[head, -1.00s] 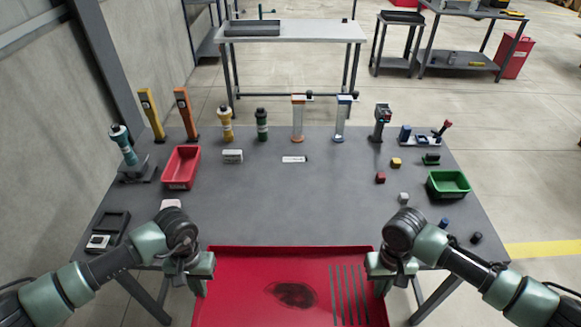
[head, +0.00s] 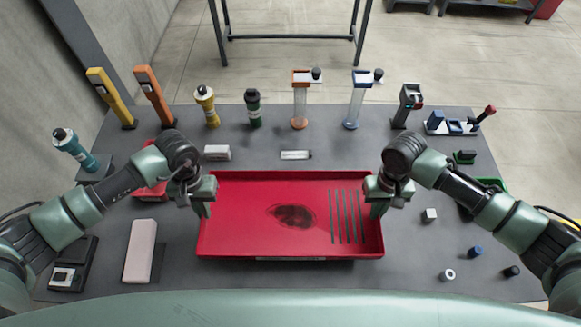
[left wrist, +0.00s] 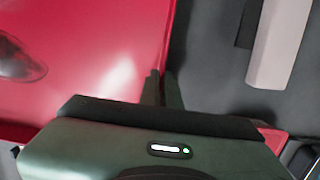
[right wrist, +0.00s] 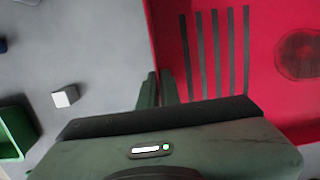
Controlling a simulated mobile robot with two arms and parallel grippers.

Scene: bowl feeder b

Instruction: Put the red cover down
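The red cover (head: 240,215) is a wide shallow panel with dark slots at its right and a dark smudge in the middle. It lies level over the middle of the grey table in the head view; I cannot tell whether it touches the tabletop. My left gripper (head: 204,198) is shut on its left edge; the fingers (left wrist: 162,88) straddle that edge in the left wrist view. My right gripper (head: 374,200) is shut on its right edge, and its fingers (right wrist: 156,88) show in the right wrist view. The cover hides whatever is beneath it.
A pale pink block (head: 140,250) and a black tray (head: 72,265) are at front left. A red bin (head: 150,192) is partly behind my left arm. Small blocks and rings, including a white cube (head: 429,215), lie at right. Several upright tools line the back.

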